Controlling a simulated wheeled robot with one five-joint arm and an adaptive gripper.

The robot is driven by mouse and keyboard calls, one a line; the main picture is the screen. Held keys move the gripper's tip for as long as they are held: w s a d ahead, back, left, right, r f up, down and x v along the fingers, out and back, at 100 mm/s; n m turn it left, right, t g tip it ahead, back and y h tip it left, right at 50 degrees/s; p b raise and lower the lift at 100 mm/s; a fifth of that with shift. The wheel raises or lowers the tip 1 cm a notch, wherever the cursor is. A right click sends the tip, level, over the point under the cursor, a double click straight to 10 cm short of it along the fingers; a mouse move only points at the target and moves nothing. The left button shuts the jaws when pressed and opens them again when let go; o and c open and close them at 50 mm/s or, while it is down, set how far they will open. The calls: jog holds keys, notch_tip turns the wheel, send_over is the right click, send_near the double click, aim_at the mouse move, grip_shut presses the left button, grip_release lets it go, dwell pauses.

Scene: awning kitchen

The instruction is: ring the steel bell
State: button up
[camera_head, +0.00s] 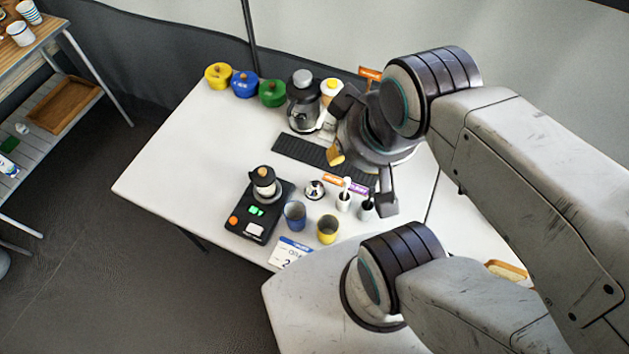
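The steel bell (315,188) is a small, shiny dome with a dark top. It stands on the white table, right of the black scale and behind the blue cup. My gripper (364,152) is above the table, up and to the right of the bell in the picture. Its dark fingers are spread apart, one at the upper left and one at the lower right, so it looks open. I see nothing held between them. The bell is in full view and apart from my gripper.
A black scale (246,222) bears a small pot (264,182). A blue cup (294,214), a yellow cup (327,229) and a white holder (343,201) stand close around the bell. A coffee grinder (304,98) and a dark mat (300,149) are behind. The table's left part is clear.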

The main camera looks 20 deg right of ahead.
grip_shut()
jog(key=shift+c, duration=1.9)
grip_release()
